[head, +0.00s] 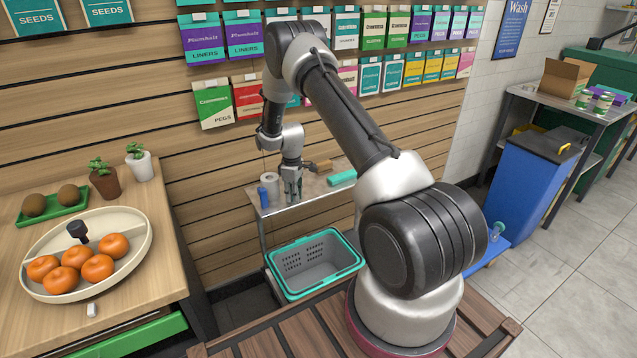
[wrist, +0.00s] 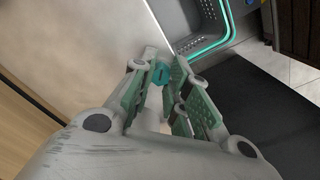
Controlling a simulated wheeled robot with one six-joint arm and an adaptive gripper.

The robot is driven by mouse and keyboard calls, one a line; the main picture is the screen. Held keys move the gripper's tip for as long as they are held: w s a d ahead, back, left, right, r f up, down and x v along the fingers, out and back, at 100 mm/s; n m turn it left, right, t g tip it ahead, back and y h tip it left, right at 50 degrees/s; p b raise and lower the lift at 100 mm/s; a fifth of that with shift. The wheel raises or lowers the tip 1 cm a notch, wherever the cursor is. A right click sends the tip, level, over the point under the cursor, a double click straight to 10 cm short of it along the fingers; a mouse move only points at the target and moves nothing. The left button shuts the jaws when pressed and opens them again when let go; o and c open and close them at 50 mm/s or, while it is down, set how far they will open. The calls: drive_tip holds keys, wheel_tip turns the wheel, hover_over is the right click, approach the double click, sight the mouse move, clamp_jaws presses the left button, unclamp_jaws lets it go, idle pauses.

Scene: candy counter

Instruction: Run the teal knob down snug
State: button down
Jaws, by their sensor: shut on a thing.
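The teal knob (wrist: 161,73) shows in the wrist view as a small round teal piece between my fingertips. My gripper (head: 292,195) points down over the metal side table (head: 310,198); it also shows in the wrist view (wrist: 164,68). Its green-padded fingers are shut on the teal knob. What the knob sits on is mostly hidden by the fingers. In the head view I cannot make out the knob behind my gripper.
A blue can (head: 264,197) and a white roll (head: 269,184) stand just left of my gripper. A brown block (head: 321,166) and a teal cylinder (head: 342,178) lie to its right. A teal-rimmed basket (head: 316,264) is in front, below the table.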

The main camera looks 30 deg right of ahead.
drive_tip(key=m, duration=0.3)
drive_tip(key=shift+m, duration=0.4)
drive_tip(key=shift+m, duration=0.6)
drive_tip(key=c, duration=1.6)
unclamp_jaws()
drive_tip(key=shift+m, duration=0.3)
drive_tip(key=shift+r, duration=0.1)
drive_tip(key=shift+r, duration=2.4)
